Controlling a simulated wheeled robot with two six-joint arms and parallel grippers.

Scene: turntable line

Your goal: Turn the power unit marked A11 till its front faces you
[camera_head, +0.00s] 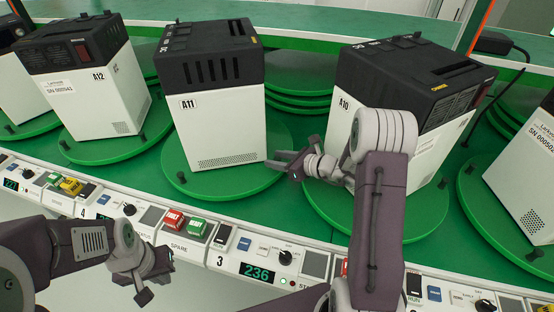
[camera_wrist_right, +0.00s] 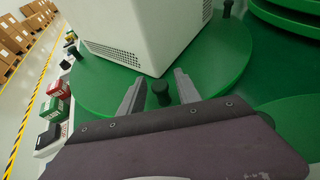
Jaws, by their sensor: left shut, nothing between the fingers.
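The power unit A11 (camera_head: 215,100) has a white lower body and a black slotted top. It stands on a round green turntable (camera_head: 205,185). The face towards me carries the A11 label and a fine grille low down. My right gripper (camera_head: 286,163) is at the turntable's right edge. In the right wrist view the right gripper (camera_wrist_right: 159,88) is open, its fingers on either side of a dark upright peg (camera_wrist_right: 160,95) on the turntable, beside the white unit's lower corner (camera_wrist_right: 150,50). My left gripper (camera_head: 146,278) is shut and empty over the front of the console.
Unit A12 (camera_head: 95,95) stands on the turntable to the left. Unit A10 (camera_head: 345,100) stands to the right, partly behind my right arm. A console strip (camera_head: 200,240) with buttons and a 236 display (camera_head: 257,273) runs along the front. Another peg (camera_head: 181,177) stands at the A11 turntable's left.

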